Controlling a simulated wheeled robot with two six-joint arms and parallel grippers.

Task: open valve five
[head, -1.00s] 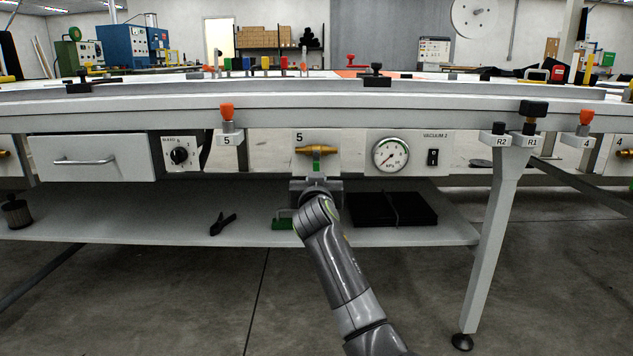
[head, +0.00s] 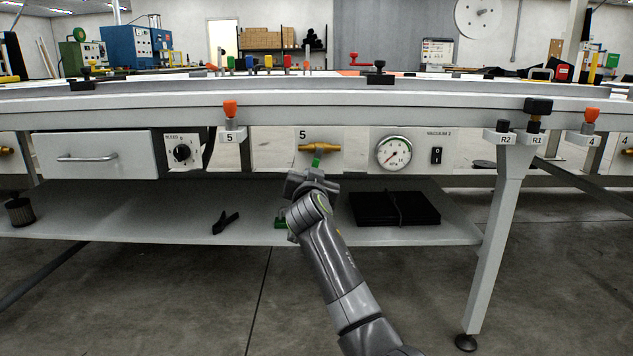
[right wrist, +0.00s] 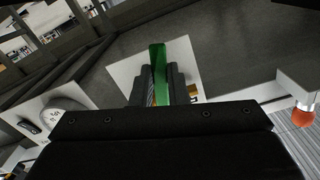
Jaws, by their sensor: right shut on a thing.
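Valve five is a brass valve (head: 320,147) on a white panel marked 5 under the table's front edge. Its green handle (head: 316,162) points down from the brass body and leans slightly to the left at its lower end. My right gripper (head: 313,176) is just below the valve, tilted, and shut on the handle. In the right wrist view the green handle (right wrist: 158,72) stands between the two dark fingers, with the white panel behind; part of the brass shows beside a finger. My left gripper is not in view.
A round vacuum gauge (head: 394,153) and a black switch (head: 436,155) are to the right. A bleed knob (head: 182,153) and a drawer (head: 95,157) are to the left. An orange-topped post (head: 230,112) stands up left. The lower shelf holds a black clamp (head: 225,222) and dark flat box (head: 395,208).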

